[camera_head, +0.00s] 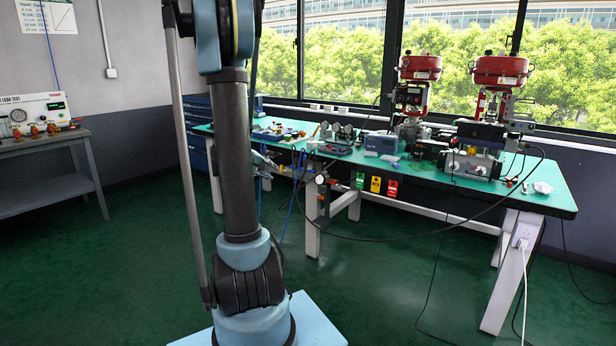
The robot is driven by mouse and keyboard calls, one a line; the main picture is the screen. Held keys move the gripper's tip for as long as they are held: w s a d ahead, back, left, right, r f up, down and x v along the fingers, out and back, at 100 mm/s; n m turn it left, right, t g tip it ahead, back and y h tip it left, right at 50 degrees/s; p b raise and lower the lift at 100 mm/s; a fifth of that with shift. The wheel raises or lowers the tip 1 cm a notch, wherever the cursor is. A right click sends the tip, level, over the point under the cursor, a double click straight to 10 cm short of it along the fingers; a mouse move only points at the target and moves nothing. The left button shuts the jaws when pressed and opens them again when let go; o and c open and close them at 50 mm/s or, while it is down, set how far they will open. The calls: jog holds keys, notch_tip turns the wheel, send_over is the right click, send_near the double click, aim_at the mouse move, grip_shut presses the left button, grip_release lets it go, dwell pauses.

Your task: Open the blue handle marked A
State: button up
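I cannot make out a blue handle with a letter A. Small blue parts (266,174) show at the front of the green-topped workbench (470,196), just right of my arm, and blue hoses hang there. They are too small to tell a handle or a letter. A round gauge (320,180) with dark fittings is mounted under the bench's front edge. My arm stands upright in front of the bench and leaves the picture at the top. It hides part of the bench's left end. I see no gripper that I can be sure of.
Green, yellow and red tags (376,185) hang on the bench front. Two red-topped valve actuators (500,70) stand on the bench. A black cable loops from the bench front. A grey side bench (50,145) with a test panel (35,108) stands left. The green floor between is clear.

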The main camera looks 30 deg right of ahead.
jog(key=w+d+f+n+h, duration=0.1)
jog(key=w+d+f+h, duration=0.3)
jog(key=w+d, duration=0.5)
jog(key=n+t+h, duration=0.2)
jog(key=n, duration=0.1)
send_near(312, 171)
jog(key=x, duration=0.8)
jog(key=shift+w+a+f, duration=0.1)
jog(key=shift+w+f, duration=0.2)
jog(key=shift+w, duration=0.05)
grip_shut()
jog(key=shift+a, duration=0.1)
